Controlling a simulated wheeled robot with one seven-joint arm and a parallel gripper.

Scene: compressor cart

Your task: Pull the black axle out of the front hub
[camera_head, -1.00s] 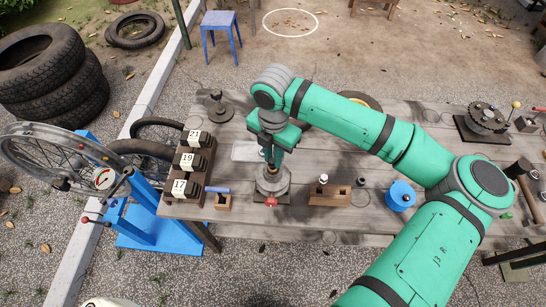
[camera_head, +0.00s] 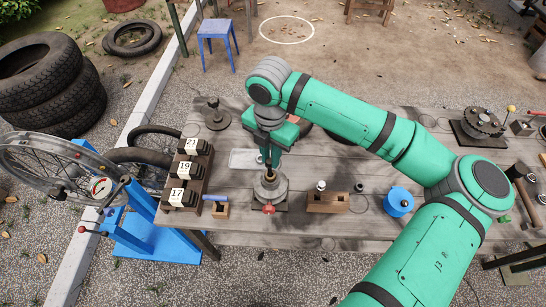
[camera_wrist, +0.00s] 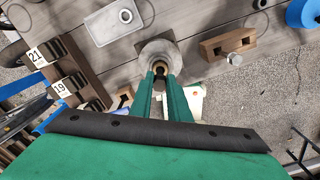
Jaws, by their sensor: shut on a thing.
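The front hub (camera_head: 268,190) is a grey, round, stepped part standing upright in a fixture with a red knob (camera_head: 268,209) at the table's front. It also shows in the wrist view (camera_wrist: 160,50), just beyond my fingertips. My gripper (camera_head: 269,163) points straight down above the hub, its green fingers shut on the black axle. In the wrist view a small dark end of the axle (camera_wrist: 159,70) shows between the fingertips (camera_wrist: 160,76). The fingers hide most of the axle, and I cannot tell how much of it is still inside the hub.
A rack labelled 21, 19, 17 (camera_head: 190,172) stands left of the hub. A wooden block with a socket (camera_head: 328,201) and a blue spool (camera_head: 399,201) stand to the right. A pale tray (camera_head: 243,159) lies behind. A wheel on a blue stand (camera_head: 140,222) is at far left.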

